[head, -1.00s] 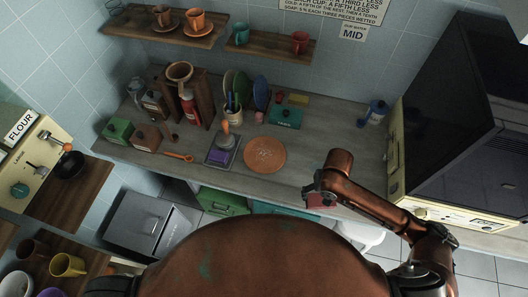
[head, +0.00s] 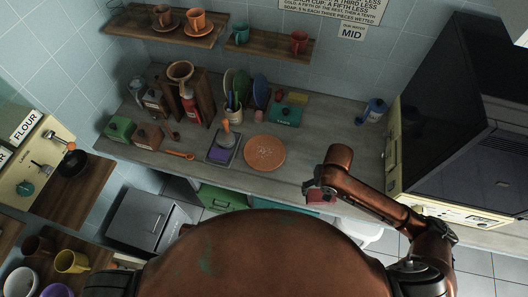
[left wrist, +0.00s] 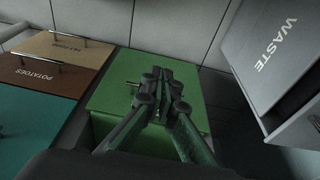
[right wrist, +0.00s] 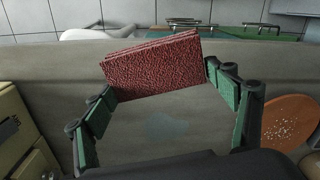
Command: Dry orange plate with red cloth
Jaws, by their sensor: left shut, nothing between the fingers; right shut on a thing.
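The orange plate (head: 264,153) lies flat on the counter, with pale specks on its surface. Part of it shows at the right edge of the right wrist view (right wrist: 290,122). My right gripper (head: 317,188) is by the counter's front edge, right of the plate and apart from it. It is shut on the red cloth (right wrist: 152,68), a folded, textured block between its fingertips. In the head view only a bit of the cloth (head: 316,198) shows below the gripper. My left gripper (left wrist: 158,80) is shut and empty, above a green bin; it is hidden in the head view.
A rack with a purple sponge (head: 218,154) stands left of the plate, and a utensil crock (head: 233,113) behind it. A teal box (head: 286,116) is at the back. The counter (head: 335,130) right of the plate is mostly clear. A grey waste bin (left wrist: 270,55) is beside my left gripper.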

